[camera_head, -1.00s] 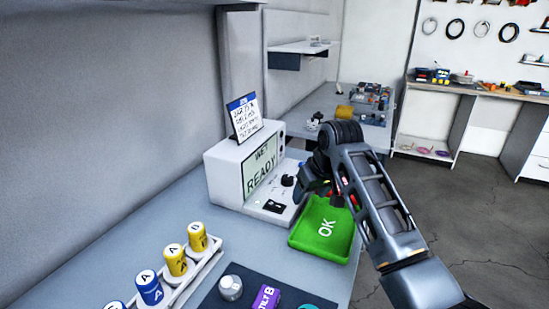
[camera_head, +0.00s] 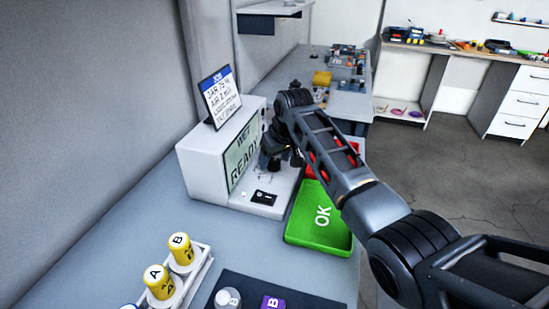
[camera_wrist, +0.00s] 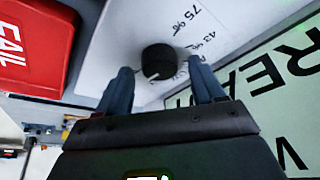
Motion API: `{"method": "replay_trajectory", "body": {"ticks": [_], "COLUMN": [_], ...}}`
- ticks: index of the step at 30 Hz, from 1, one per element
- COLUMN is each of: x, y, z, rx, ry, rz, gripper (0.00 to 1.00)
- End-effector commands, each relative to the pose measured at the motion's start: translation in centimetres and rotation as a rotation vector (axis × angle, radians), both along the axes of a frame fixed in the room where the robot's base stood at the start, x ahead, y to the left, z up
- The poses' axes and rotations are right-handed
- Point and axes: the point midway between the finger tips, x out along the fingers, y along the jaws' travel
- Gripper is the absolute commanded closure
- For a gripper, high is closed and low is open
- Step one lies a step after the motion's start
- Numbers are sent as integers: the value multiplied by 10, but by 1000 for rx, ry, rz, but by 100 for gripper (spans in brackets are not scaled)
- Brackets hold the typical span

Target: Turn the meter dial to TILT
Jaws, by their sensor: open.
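The meter (camera_head: 200,175) is a white box on the bench with a screen (camera_head: 240,152) reading WET READY. Its round black dial (camera_wrist: 159,62) shows in the wrist view on the white panel, with partly visible marks such as 75 % and 43 % printed beside it. A small pale mark shows at the knob's lower edge; I cannot tell its setting. My gripper (camera_wrist: 160,70) is open, with one finger on each side of the dial; contact is not clear. In the head view my gripper (camera_head: 275,160) is at the meter's panel and hides the dial.
A green OK tray (camera_head: 301,236) stands right of the meter, and a red FAIL tray (camera_wrist: 35,45) lies beyond it, partly behind my arm. A job card (camera_head: 220,95) stands on the meter. A rack (camera_head: 197,283) of yellow jars and a dark mat (camera_head: 245,285) are in front.

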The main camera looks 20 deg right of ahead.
Motion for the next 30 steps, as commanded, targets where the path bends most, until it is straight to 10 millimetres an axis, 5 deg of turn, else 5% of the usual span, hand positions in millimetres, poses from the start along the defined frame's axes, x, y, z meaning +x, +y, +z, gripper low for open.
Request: {"method": "replay_trajectory", "body": {"ticks": [11, 30], "x": [3, 2], "y": [1, 1], "z": [-7, -7], "rx": [0, 0], "ry": [-1, 0], "rz": [0, 0], "gripper": [32, 87]}}
